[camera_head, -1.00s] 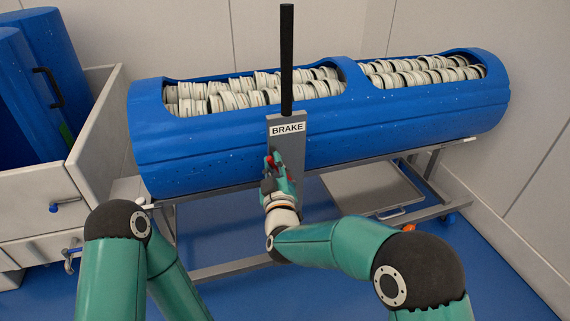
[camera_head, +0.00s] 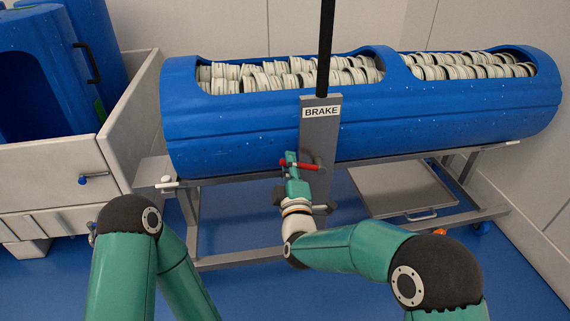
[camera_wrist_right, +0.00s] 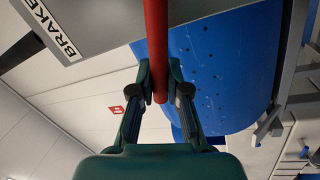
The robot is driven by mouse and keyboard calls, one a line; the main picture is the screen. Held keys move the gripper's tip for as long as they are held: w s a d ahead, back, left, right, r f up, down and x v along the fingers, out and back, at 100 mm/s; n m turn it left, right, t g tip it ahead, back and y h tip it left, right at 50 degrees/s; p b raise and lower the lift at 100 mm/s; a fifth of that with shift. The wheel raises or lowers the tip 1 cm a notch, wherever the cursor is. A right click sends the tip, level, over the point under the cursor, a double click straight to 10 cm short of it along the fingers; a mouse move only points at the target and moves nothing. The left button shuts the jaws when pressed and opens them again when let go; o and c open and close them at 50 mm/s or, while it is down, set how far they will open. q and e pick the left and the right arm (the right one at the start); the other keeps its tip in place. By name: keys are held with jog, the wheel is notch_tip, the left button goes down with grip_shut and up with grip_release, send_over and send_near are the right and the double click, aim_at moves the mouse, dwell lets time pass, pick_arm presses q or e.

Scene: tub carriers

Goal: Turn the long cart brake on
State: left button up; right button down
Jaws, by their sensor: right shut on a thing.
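The long cart (camera_head: 430,124) is a blue half-open tub on a grey metal frame, standing across the middle. A grey plate (camera_head: 317,130) labelled BRAKE hangs on its front, with a black pole above it. A red brake lever (camera_head: 303,166) lies roughly level across the lower plate. My right gripper (camera_head: 290,160) is at the lever's left part; in the right wrist view the red lever (camera_wrist_right: 155,45) runs between its two fingers (camera_wrist_right: 159,85), which are shut on it. My left arm shows at the lower left, but its gripper is out of view.
White ring-shaped parts (camera_head: 290,76) fill the tub's two openings. A pale box cart (camera_head: 60,165) with blue tubs stands close on the left. A grey tray (camera_head: 402,190) lies under the long cart. Blue floor is clear in front.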

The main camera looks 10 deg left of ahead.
jog(key=shift+s+a+f+n, duration=0.2)
jog(key=shift+a+f+n, duration=0.1)
jog(key=shift+a, duration=0.1)
jog(key=c, duration=1.2)
grip_release()
jog(key=shift+o, duration=0.3)
jog(key=shift+d+r, duration=0.15)
jog(key=v, duration=1.2)
